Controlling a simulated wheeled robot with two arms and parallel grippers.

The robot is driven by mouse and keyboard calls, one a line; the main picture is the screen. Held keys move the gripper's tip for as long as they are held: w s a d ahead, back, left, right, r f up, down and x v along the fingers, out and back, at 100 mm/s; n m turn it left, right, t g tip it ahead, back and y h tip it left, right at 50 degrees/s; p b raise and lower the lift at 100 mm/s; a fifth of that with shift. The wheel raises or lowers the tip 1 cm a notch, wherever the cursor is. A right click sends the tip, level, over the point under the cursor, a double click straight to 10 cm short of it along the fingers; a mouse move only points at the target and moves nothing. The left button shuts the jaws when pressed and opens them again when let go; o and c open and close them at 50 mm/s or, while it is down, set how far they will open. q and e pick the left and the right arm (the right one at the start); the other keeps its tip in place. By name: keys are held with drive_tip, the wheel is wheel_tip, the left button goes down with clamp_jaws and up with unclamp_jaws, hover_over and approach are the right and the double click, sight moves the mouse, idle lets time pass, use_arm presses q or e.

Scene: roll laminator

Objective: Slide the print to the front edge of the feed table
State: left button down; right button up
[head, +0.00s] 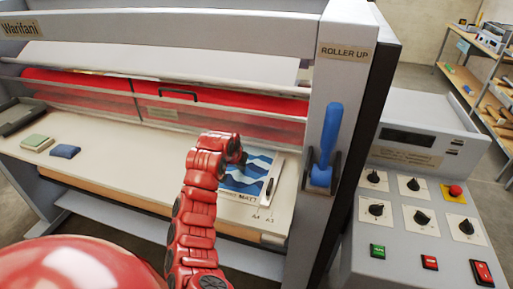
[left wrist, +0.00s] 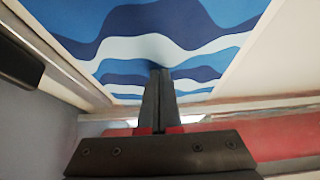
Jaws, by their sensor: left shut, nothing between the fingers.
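The print (head: 256,174), with blue, light blue and white waves, lies flat on the right part of the cream feed table (head: 110,152). It fills the upper part of the left wrist view (left wrist: 130,22). My left gripper (head: 241,158) is over the print, its red arm hiding the print's left part in the head view. In the left wrist view its black fingers (left wrist: 160,74) are shut together with nothing between them. The tips are at the print's surface; whether they touch it I cannot tell. My right gripper is in neither view.
A metal guide (head: 271,186) stands right of the print. Behind are a clear guard and red roller (head: 230,101). A blue lever (head: 326,140) is on the right post, beside a control panel (head: 420,215). Green (head: 36,142) and blue (head: 65,151) pads lie left; table between is clear.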

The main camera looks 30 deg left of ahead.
sight(239, 177)
use_arm(q)
drive_tip(key=shift+s+d+f, duration=0.1)
drive_tip(key=shift+f, duration=0.2)
idle(0.8)
drive_tip(key=shift+s, duration=0.1)
drive_tip(key=shift+s+d+r, duration=0.1)
drive_tip(key=shift+s+d, duration=0.1)
drive_tip(key=shift+s, duration=0.7)
drive_tip(key=shift+s+p, duration=0.4)
drive_tip(key=shift+p, duration=0.05)
drive_tip(key=shift+s+d, duration=0.25)
drive_tip(key=shift+s, duration=0.3)
